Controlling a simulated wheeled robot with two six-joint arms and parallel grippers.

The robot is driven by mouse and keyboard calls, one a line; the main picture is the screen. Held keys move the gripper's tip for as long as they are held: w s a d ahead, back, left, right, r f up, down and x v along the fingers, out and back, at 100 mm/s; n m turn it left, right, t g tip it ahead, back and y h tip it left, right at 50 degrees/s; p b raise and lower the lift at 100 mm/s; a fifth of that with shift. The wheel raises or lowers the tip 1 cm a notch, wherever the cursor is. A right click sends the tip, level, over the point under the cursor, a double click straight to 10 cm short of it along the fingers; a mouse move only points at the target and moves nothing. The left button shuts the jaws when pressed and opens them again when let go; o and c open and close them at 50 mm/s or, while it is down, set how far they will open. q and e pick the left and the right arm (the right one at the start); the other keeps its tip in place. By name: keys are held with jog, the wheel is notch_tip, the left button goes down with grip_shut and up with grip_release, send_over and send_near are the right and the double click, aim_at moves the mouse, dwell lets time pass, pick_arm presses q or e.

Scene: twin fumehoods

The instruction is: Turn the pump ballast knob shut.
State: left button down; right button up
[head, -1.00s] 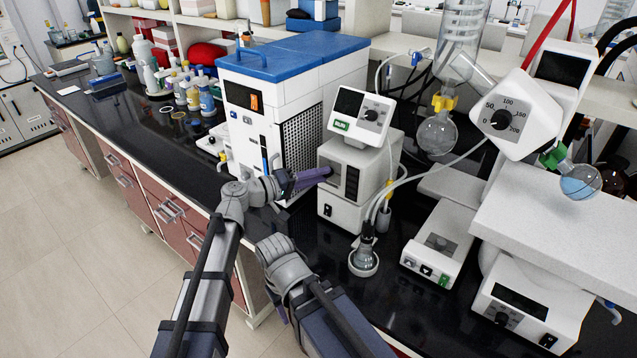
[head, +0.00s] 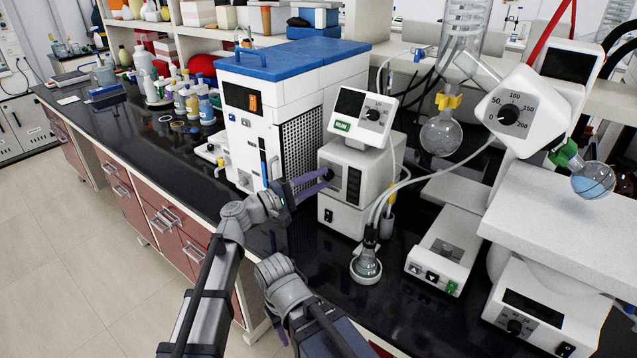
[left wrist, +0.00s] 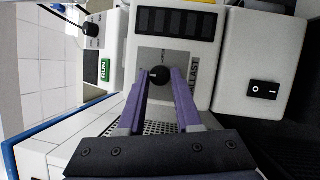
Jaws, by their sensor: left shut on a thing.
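The vacuum pump (head: 364,177) is a white and grey box on the black bench, with a controller on top. Its black ballast knob (left wrist: 160,76) sits on a grey plate lettered BALLAST in the left wrist view. The knob also shows in the head view (head: 329,174), partly covered by my fingers. My left gripper (left wrist: 160,80) is shut on the knob, with one purple finger on either side of it. It reaches the pump's front from the left in the head view (head: 328,175). My right arm is low in the head view, with its gripper mostly hidden behind the wrist.
The blue-topped chiller (head: 290,105) stands close left of the pump. A small flask (head: 366,267) on a ring and a hose stand in front of it. The pump's power switch (left wrist: 263,93) is beside the ballast plate.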

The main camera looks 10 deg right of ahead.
dwell(0.4)
pick_arm(q)
jog(key=c, duration=0.6)
grip_release()
jog(key=b+v, duration=0.1)
jog(key=v, duration=0.7)
